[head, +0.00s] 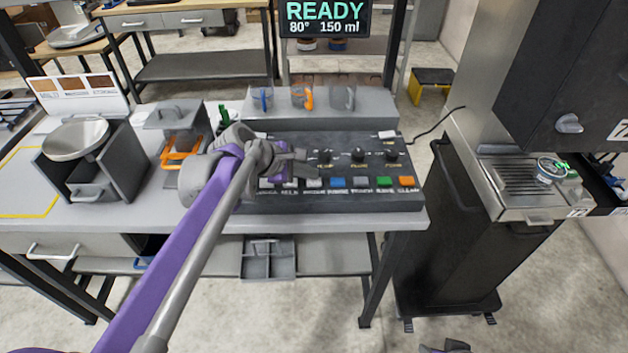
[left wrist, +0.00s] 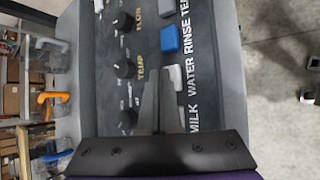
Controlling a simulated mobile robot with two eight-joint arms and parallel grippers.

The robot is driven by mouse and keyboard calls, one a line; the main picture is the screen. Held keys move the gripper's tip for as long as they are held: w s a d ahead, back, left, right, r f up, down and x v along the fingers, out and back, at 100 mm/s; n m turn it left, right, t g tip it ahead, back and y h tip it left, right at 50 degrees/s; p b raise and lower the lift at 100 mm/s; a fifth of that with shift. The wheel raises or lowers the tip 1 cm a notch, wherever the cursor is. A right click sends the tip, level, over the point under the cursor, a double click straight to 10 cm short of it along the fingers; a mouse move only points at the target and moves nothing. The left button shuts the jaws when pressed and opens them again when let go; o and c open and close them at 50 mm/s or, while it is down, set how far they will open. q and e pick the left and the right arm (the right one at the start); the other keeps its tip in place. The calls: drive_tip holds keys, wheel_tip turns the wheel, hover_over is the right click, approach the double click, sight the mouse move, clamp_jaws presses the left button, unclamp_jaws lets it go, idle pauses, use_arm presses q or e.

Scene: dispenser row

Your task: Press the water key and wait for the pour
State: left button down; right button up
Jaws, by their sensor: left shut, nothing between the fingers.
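The key panel (head: 262,201) on the bench carries a row of coloured keys. The water key, a white key (head: 314,182), sits just left of a blue key (head: 338,182). In the left wrist view the white water key (left wrist: 177,77) is beside the printed word WATER. My left gripper (head: 306,165) is shut and empty, its fingertips over the panel just behind the white key. In the left wrist view the fingers (left wrist: 157,88) point at the key's edge; whether they touch cannot be told. The display (head: 325,17) reads READY, 80°, 150 ml.
Blue, orange and grey mugs (head: 302,97) stand on the ledge behind the panel. Dark knobs (head: 358,155) rise from the panel behind the keys. A scale with a round pan (head: 76,139) stands at left. A machine with a metal tray (head: 525,200) is at right.

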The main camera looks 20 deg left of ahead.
sight(309, 183)
use_arm(q)
drive_tip(key=shift+f, duration=0.45)
idle(0.5)
drive_tip(key=shift+r, duration=0.15)
drive_tip(key=shift+r+p, duration=0.5)
drive_tip(key=shift+r, duration=0.25)
drive_tip(key=shift+r+p, duration=1.85)
drive_tip(key=shift+r, duration=0.7)
